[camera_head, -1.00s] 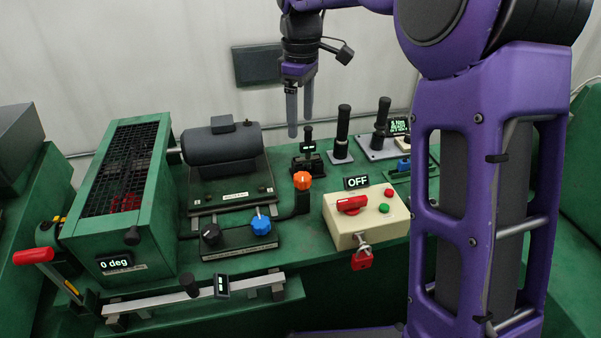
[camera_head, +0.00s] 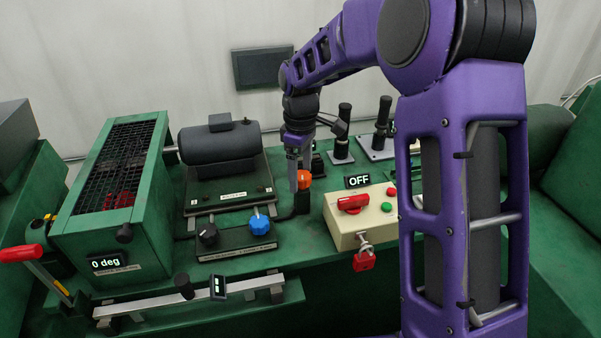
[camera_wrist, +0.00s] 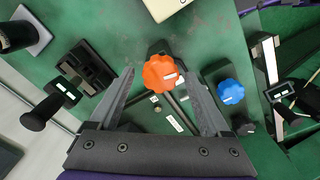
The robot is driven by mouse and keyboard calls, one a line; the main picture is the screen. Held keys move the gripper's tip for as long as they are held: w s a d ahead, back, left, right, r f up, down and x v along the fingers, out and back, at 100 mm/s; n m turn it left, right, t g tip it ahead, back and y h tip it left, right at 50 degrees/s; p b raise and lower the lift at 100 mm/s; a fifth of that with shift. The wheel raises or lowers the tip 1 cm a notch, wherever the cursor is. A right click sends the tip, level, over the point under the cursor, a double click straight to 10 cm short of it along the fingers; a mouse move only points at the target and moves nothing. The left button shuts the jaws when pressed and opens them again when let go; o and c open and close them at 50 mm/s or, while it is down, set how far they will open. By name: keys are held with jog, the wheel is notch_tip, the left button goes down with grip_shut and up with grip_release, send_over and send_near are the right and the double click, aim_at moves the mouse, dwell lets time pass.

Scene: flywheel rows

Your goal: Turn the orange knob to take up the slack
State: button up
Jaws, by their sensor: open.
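The orange knob (camera_head: 304,179) is a scalloped knob on a dark mount on the green bench. In the head view it is partly hidden behind my gripper (camera_head: 299,172). In the wrist view the orange knob (camera_wrist: 162,74) lies between my gripper's (camera_wrist: 165,82) two spread fingers, near the level of their tips, with a visible space on each side. My gripper is open and empty, pointing down over the knob. I cannot tell how far the fingertips are above it.
A blue knob (camera_head: 260,224) and a black knob (camera_head: 208,235) sit on a plate to the left. A cream box (camera_head: 345,222) with a red switch and "OFF" sign stands right. A dark motor (camera_head: 220,147) stands behind left; a caged green housing (camera_head: 115,200) reads "0 deg".

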grip_shut()
dwell(0.4)
jog(key=shift+r+m, duration=0.1)
jog(key=shift+m, duration=0.2)
